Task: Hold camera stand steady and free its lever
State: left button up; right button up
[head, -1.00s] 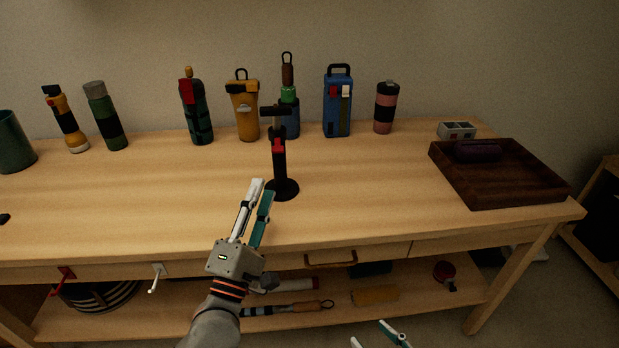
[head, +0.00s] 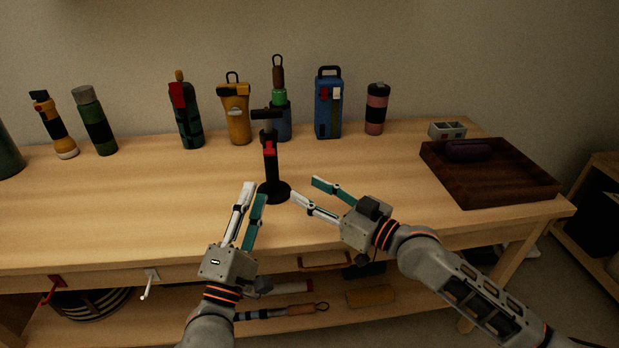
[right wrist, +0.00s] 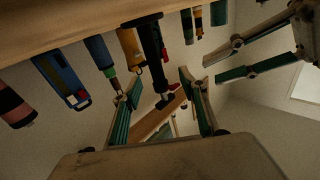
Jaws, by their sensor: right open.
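The black camera stand (head: 271,172) stands upright on the wooden workbench, with a round base, a short post and a dark head on top. Its red lever (head: 269,149) is on the upper post. My left gripper (head: 254,190) is open, in front and just left of the base, apart from the stand. My right gripper (head: 304,188) is open and empty, just right of the base, pointing toward the stand. In the right wrist view the stand (right wrist: 152,45) appears inverted beyond my right fingers (right wrist: 158,88), and my left gripper (right wrist: 212,68) shows at upper right.
Several bottles and flasks line the bench's back, including a yellow flask (head: 234,115) and a blue flask (head: 328,115) behind the stand. A dark wooden tray (head: 490,190) lies at right. Bench space (head: 130,195) left of the stand is clear.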

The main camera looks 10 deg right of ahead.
aim_at(276, 162)
jog(key=shift+n, duration=0.4)
jog(key=x, duration=0.4)
jog(key=d+x, duration=0.1)
jog(key=x, duration=0.4)
jog(key=w+r+x, duration=0.1)
jog(key=x, duration=0.4)
jog(key=shift+w+r, duration=0.1)
jog(key=shift+w, duration=0.2)
jog(key=shift+c, duration=0.4)
